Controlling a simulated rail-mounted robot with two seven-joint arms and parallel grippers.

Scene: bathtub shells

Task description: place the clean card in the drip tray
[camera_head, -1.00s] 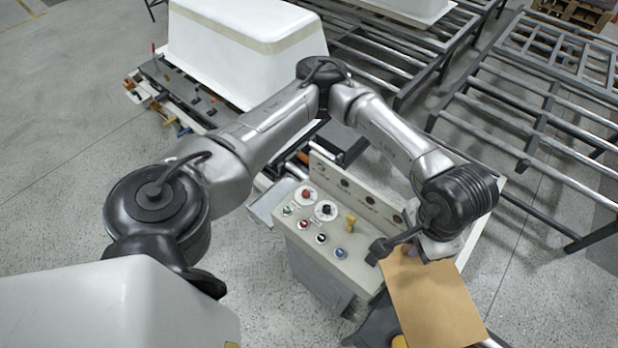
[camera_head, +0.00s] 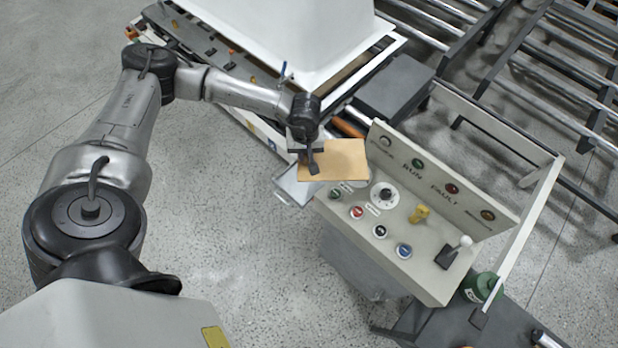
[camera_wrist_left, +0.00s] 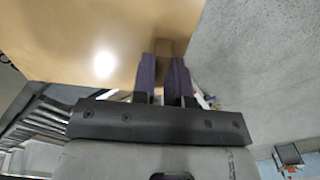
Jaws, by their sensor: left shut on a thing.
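My left gripper (camera_head: 313,165) is shut on a tan, flat card (camera_head: 342,160). It holds the card at the left end of the control console, over or beside a shallow grey metal tray (camera_head: 290,190), which looks like the drip tray. The card hides part of the tray and the console's corner; I cannot tell the height of the gap. In the left wrist view, the two dark fingers (camera_wrist_left: 162,75) pinch the card (camera_wrist_left: 90,45) near its edge. My right gripper is not in view.
The control console (camera_head: 400,230) with knobs, a yellow switch and a white-topped lever stands right of the tray. A green bottle (camera_head: 482,287) is at its right end. A white tub shell (camera_head: 285,35) on a conveyor is behind. Open floor lies to the left.

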